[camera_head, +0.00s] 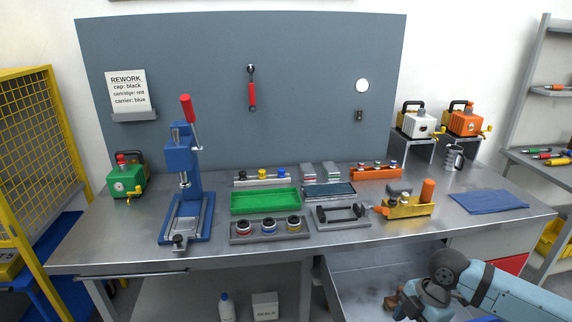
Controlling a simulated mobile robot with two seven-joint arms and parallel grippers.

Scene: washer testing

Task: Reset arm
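My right arm (510,293) comes in from the lower right, with blue-teal links and a dark round joint. Its end is low in front of the bench, over an open metal drawer (350,285). The fingers of my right gripper cannot be made out clearly there. A small brown object (391,302) lies beside the arm's end, and I cannot tell whether the gripper touches it. My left arm and gripper are out of view.
The metal bench (335,241) holds a blue press (185,195) with a red lever, a green tray (265,201), a grey holder with round parts (268,230), an orange-and-yellow fixture (405,207) and a blue cloth (488,202). A yellow mesh cage (28,130) stands left.

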